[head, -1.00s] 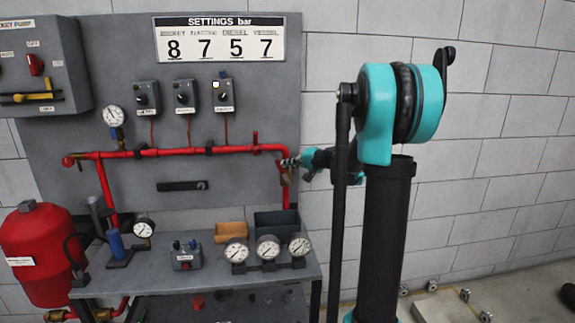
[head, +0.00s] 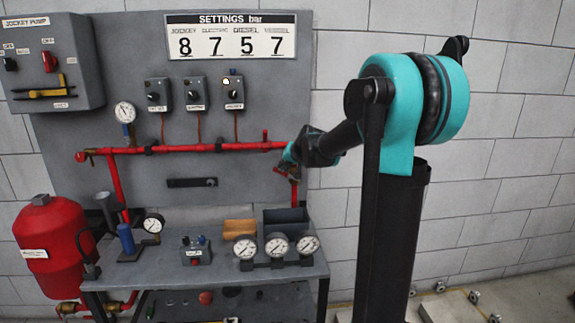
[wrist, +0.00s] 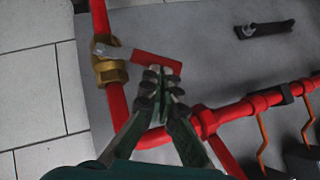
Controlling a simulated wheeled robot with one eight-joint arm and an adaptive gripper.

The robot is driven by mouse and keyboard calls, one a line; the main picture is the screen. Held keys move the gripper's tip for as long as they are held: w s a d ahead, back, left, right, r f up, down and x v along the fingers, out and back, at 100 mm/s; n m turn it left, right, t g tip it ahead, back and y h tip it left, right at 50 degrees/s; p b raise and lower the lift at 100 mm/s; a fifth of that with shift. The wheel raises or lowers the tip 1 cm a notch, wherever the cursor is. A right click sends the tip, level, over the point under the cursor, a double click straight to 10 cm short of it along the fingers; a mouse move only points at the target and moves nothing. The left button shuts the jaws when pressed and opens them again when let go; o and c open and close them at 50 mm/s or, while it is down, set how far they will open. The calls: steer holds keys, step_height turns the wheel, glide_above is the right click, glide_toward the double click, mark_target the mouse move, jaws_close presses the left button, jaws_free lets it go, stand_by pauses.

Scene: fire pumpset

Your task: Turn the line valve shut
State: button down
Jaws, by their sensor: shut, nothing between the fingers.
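The line valve is a brass body (wrist: 108,68) on a vertical red pipe in the wrist view. Its lever has a grey arm and a red grip (wrist: 157,62), and lies roughly crosswise to that pipe. My gripper (wrist: 162,80) is shut and empty, with its fingertips at the lower edge of the red grip. I cannot tell whether they touch it. In the head view my gripper (head: 287,164) is at the right end of the red pipe (head: 215,148), where it and my arm mostly hide the valve.
A bench (head: 185,272) below the pipe holds several gauges, a small control box (head: 196,251) and bins. A red vessel (head: 52,250) stands at the left. Small switch boxes (head: 195,94) and a jockey pump panel (head: 50,65) are above. The block wall at the right is bare.

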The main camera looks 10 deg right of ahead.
steer(key=a+f+n+h, duration=0.1)
steer(key=a+f+h, duration=0.1)
steer(key=shift+n+h, duration=0.3)
steer(key=shift+h, duration=0.1)
steer(key=shift+a+f, duration=0.15)
steer(key=shift+f, duration=0.25)
steer(key=shift+a+f, duration=0.1)
steer(key=shift+f, duration=0.05)
steer(key=s+d+r, duration=0.1)
steer(key=s+r, duration=0.6)
steer(key=r, duration=0.5)
glide_toward(278, 172)
steer(key=d+x, duration=0.1)
steer(key=x, duration=0.6)
steer(key=shift+w+a+f, duration=0.35)
steer(key=shift+a+f, duration=0.25)
steer(key=shift+f, duration=0.2)
